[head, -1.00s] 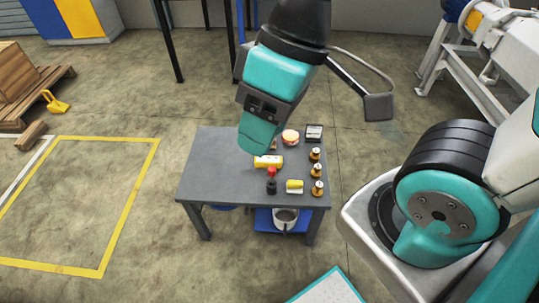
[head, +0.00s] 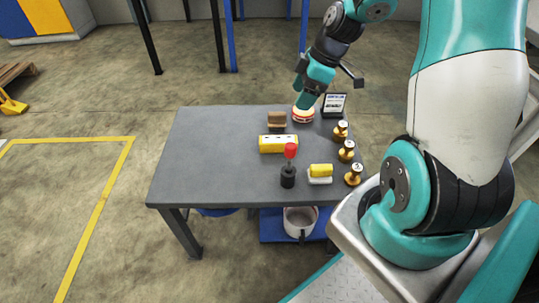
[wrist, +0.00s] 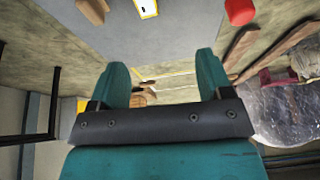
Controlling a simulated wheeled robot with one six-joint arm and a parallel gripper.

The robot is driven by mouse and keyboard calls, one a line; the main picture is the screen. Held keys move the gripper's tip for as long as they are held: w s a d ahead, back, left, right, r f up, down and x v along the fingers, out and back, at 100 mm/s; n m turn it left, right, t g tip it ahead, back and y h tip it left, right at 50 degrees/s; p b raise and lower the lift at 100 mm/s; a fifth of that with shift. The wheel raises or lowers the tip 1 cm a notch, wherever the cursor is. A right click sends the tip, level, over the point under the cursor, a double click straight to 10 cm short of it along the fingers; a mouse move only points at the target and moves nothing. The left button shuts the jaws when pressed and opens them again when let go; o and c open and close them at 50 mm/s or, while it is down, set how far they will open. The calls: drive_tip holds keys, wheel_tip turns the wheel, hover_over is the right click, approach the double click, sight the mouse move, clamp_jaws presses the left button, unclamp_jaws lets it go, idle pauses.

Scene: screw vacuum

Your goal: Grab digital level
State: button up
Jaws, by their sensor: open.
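A yellow bar with a pale top and small dark marks, which looks like the digital level (head: 278,144), lies flat in the middle of the grey table (head: 215,150). Part of it shows at the top edge of the wrist view (wrist: 147,7), beyond my fingers. My gripper (head: 306,98) shows at the table's far side, up and to the right of the level and apart from it. In the wrist view, its two teal fingers (wrist: 163,75) are spread with nothing held between them.
A brown block (head: 277,121) stands behind the level, and a red-and-cream round item (head: 303,115) beside it. The table's left side is clear.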

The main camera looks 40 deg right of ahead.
drive_tip(key=b, duration=0.1)
approach(280, 139)
drive_tip(key=b+x, duration=0.2)
drive_tip(key=x, duration=0.1)
drive_tip(key=b+x, duration=0.2)
drive_tip(key=shift+s+a+f, duration=0.15)
drive_tip(key=shift+s+a, duration=0.15)
drive_tip(key=shift+a, duration=0.1)
drive_tip(key=shift+w+d+b+x, duration=0.15)
drive_tip(key=shift+b+x, duration=0.3)
drive_tip(key=shift+x, duration=0.4)
drive_tip(key=shift+w+b+x, duration=0.1)
drive_tip(key=shift+b+x, duration=0.4)
drive_tip(key=shift+x, duration=0.4)
drive_tip(key=shift+w+d+b+x, duration=0.15)
drive_tip(key=shift+b+x, duration=0.3)
drive_tip(key=shift+x, duration=0.4)
drive_tip(key=shift+f, duration=0.25)
drive_tip(key=shift+a, duration=0.1)
drive_tip(key=c, duration=1)
drive_tip(key=shift+c, duration=0.7)
drive_tip(key=shift+r, duration=0.1)
